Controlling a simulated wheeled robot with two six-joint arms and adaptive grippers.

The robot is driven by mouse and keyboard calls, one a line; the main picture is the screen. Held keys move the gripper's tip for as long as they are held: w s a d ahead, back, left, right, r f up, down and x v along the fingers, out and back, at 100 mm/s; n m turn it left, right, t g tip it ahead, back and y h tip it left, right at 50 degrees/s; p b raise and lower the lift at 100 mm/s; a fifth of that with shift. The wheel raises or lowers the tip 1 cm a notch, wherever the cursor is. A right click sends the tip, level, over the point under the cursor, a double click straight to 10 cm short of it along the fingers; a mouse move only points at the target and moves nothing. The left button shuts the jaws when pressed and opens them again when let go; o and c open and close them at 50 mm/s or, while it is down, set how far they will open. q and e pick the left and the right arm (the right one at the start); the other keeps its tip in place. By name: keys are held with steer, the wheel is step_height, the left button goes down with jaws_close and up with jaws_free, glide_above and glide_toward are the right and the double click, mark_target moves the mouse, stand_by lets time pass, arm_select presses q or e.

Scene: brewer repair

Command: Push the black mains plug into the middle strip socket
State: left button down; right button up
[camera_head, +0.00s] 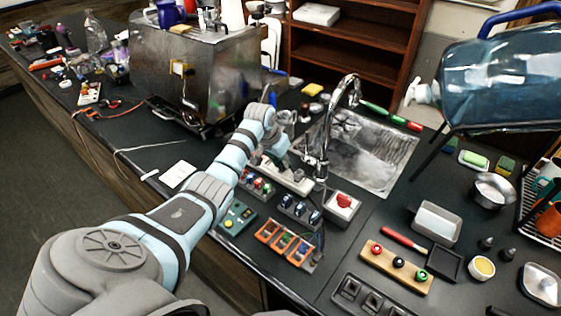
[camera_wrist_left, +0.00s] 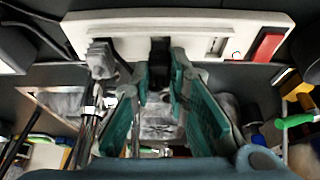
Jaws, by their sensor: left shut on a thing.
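The white power strip (camera_wrist_left: 235,25) runs across the top of the left wrist view, with a red switch at its right end. A grey plug (camera_wrist_left: 101,60) sits at its left socket, and the socket right of the middle looks bare. My left gripper (camera_wrist_left: 160,75), with teal fingers, is shut on the black mains plug (camera_wrist_left: 160,50). The plug is at the middle socket; I cannot tell how deep it sits. In the head view, the gripper (camera_head: 277,148) is over the strip (camera_head: 292,181), and hides the plug. My right gripper is not in view.
A metal sink (camera_head: 365,155) with a tall chrome tap (camera_head: 322,140) stands close right of the strip. A steel brewer (camera_head: 205,75) stands behind left. Orange bins (camera_head: 285,243), a red button box (camera_head: 342,205) and small black holders (camera_head: 300,209) crowd the counter in front.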

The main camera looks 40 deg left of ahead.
arm_select(q)
steer(key=shift+f+p, duration=0.2)
steer(key=shift+p, duration=0.1)
steer(key=shift+f, duration=0.3)
stand_by(0.9)
steer(key=shift+p, duration=0.5)
steer(key=c, duration=1.5)
jaws_free()
steer(key=shift+o, duration=0.2)
steer(key=shift+s, duration=0.1)
